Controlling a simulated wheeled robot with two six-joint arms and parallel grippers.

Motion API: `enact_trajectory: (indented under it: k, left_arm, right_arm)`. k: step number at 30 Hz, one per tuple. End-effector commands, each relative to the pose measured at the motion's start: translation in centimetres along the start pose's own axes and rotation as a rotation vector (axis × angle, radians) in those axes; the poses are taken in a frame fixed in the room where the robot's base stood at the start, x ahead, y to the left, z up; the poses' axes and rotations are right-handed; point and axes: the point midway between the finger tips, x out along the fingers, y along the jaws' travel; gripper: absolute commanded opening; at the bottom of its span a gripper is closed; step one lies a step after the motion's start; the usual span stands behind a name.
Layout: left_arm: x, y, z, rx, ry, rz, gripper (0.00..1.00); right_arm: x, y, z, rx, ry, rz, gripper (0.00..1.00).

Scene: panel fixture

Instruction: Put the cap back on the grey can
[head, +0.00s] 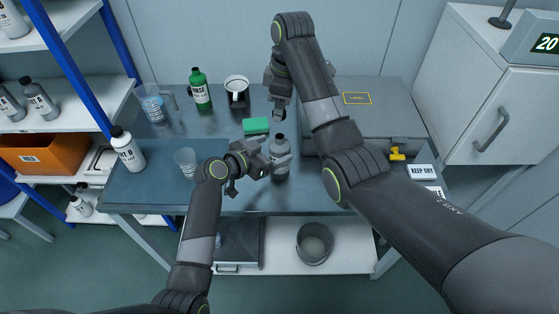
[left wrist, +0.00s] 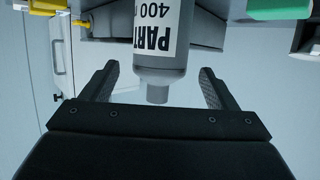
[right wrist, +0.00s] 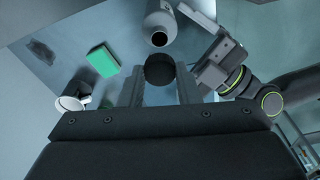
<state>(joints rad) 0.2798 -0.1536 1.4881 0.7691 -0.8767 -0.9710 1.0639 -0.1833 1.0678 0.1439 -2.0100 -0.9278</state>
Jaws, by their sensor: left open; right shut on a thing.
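The grey can (head: 280,162) stands upright near the middle of the bench, with its neck bare. Its open mouth (right wrist: 159,39) shows in the right wrist view. My left gripper (head: 274,163) is open at the can; in the left wrist view its fingers (left wrist: 157,76) lie either side of the can (left wrist: 160,65), with gaps showing on both sides. My right gripper (head: 279,115) is shut on the black cap (right wrist: 159,69), held above the can and apart from its mouth. In the head view the cap is small and hard to make out.
A green sponge (head: 256,126) lies just behind the can. A white mug (head: 237,93), green bottle (head: 200,92) and beaker (head: 152,105) stand at the back left. A clear cup (head: 185,162) is left of my left gripper. A grey case (head: 378,118) fills the back right.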

Motion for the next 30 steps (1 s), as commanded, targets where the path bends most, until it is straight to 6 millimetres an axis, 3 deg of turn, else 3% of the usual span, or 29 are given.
enact_trajectory:
  k: [9, 21, 30]
  left_arm:
    - [3.2, 0.0, 0.0, 0.000, 0.000, 0.000, 0.81]
    - [3.6, 0.0, 0.0, 0.001, 0.000, 0.000, 0.81]
    - [3.6, 0.0, 0.0, 0.000, 0.000, 0.000, 0.44]
  right_arm:
    - [0.0, 0.0, 0.0, 0.000, 0.000, 0.000, 0.09]
    - [0.0, 0.0, 0.0, 0.000, 0.000, 0.000, 0.09]
    - [0.0, 0.0, 0.0, 0.000, 0.000, 0.000, 0.09]
